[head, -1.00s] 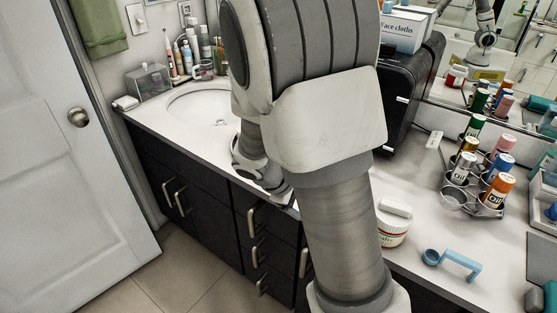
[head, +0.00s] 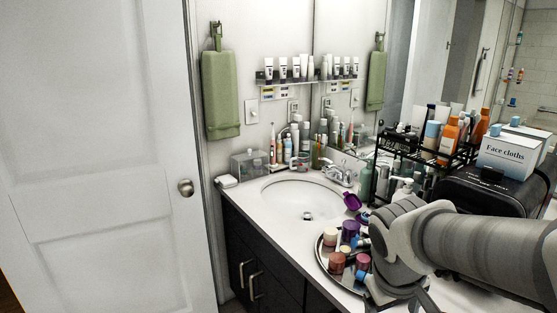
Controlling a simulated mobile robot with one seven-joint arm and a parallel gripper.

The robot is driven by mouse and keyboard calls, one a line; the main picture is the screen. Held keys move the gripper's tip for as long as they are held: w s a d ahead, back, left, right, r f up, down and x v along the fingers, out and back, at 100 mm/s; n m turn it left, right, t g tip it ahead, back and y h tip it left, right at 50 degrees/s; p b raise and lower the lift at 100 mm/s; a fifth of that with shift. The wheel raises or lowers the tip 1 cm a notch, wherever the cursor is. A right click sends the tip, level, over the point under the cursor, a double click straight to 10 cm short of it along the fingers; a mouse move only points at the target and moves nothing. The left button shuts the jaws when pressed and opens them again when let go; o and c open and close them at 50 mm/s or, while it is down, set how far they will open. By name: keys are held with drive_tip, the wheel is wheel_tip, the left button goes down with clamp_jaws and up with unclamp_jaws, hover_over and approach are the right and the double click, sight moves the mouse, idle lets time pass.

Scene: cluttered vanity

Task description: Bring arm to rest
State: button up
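My arm (head: 480,245) reaches in from the right edge over the counter, in front of the black box-shaped case. Its wrist (head: 392,262) hangs low beside the round tray. The fingers of my gripper are not clear at the bottom of the picture, so I cannot see whether they are open or shut, or whether they hold anything.
A round metal tray (head: 325,262) with several small jars stands by the wrist. The sink (head: 300,198) is behind it. A black rack (head: 405,150), a black case (head: 490,190) and a face cloths box (head: 512,153) stand at right. A white door (head: 95,150) is at left.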

drive_tip(key=s+a+r+m+t+y+p, duration=0.2)
drive_tip(key=s+a+r, duration=0.3)
drive_tip(key=r, duration=0.3)
drive_tip(key=shift+s+r+t+y, duration=0.3)
drive_tip(key=shift+s+t, duration=0.1)
drive_tip(key=shift+s, duration=0.45)
